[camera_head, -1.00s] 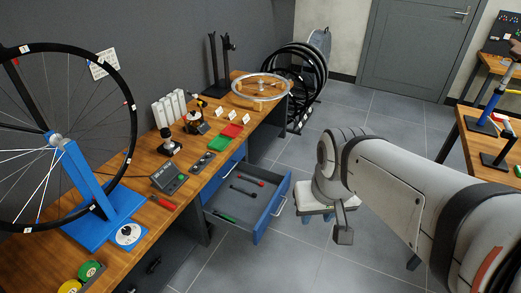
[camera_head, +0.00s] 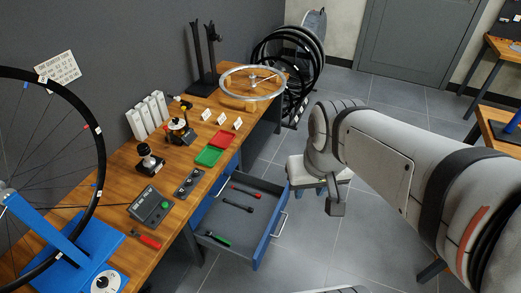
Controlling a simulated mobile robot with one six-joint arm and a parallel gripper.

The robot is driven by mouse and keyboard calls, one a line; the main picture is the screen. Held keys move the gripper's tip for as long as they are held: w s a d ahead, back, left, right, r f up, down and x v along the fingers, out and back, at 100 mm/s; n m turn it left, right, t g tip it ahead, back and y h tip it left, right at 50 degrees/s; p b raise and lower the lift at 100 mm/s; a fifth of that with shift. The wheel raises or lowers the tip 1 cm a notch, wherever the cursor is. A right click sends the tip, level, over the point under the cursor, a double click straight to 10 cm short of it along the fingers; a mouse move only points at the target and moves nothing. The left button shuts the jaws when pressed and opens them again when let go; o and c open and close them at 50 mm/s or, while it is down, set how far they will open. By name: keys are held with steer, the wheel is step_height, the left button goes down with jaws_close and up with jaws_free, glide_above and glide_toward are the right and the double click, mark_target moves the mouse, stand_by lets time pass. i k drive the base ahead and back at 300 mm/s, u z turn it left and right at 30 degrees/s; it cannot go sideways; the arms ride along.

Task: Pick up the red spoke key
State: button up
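An open blue drawer (camera_head: 262,248) sticks out from under the wooden workbench (camera_head: 112,203). A small tool with a red end (camera_head: 245,193), which looks like the red spoke key, lies towards the back of the drawer. A black tool (camera_head: 237,206) lies in front of it, and a green-ended tool (camera_head: 217,238) lies nearest me. My gripper (camera_head: 336,208) hangs at the end of my arm, to the right of the drawer and apart from the tools. Its fingers are too small to make out, and I see nothing held there.
On the bench are a red-handled tool (camera_head: 146,241), a grey device (camera_head: 151,206), a green tray (camera_head: 208,156), a red tray (camera_head: 222,140) and a wheel rim (camera_head: 225,87). A blue truing stand (camera_head: 82,250) is at left.

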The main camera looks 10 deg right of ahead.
mark_target(145, 239)
steer(key=u, duration=1.5)
steer(key=k, duration=1.2)
steer(key=u, duration=0.95)
steer(key=i, duration=1.8)
steer(key=z, duration=0.65)
